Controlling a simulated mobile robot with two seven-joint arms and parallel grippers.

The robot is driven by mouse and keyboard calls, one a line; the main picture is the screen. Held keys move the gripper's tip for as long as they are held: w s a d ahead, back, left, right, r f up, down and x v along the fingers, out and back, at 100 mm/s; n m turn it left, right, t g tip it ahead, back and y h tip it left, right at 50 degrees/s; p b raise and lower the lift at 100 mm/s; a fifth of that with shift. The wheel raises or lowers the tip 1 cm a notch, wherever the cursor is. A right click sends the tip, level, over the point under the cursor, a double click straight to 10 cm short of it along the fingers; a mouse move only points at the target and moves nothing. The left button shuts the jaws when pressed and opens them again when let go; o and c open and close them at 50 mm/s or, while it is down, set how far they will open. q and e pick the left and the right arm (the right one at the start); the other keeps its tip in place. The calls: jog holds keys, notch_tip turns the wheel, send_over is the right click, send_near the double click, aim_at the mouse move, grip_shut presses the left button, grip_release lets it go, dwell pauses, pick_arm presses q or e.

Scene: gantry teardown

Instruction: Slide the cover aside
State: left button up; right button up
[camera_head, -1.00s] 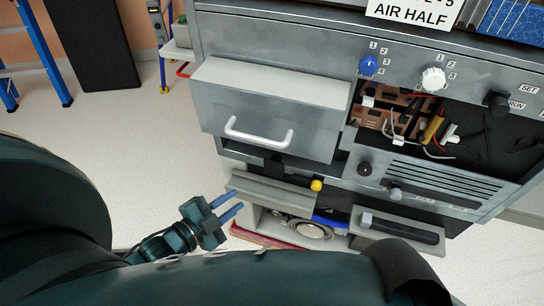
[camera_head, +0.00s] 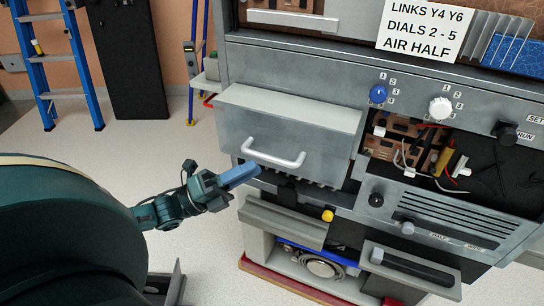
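The machine has several grey panels, and I cannot tell for certain which one is the cover. A grey front panel (camera_head: 300,125) with a white bar handle (camera_head: 272,155) closes the left bay. A slotted panel (camera_head: 440,214) with a black knob (camera_head: 376,200) lies below the open wiring bay. A lower grey panel (camera_head: 285,221) has a yellow knob (camera_head: 327,215) at its right end. My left gripper (camera_head: 250,175) points right, near the lower left corner of the handled panel. Its blue fingers overlap in this view, so the gap is hidden. No contact is clear. My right gripper is not visible.
An open bay with wires (camera_head: 437,160) is at the right. A blue ladder (camera_head: 60,60) stands far left.

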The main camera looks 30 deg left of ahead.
aim_at(272, 159)
pick_arm(q)
jog(key=x, duration=0.6)
jog(key=shift+d, duration=0.1)
grip_shut()
dwell(0.3)
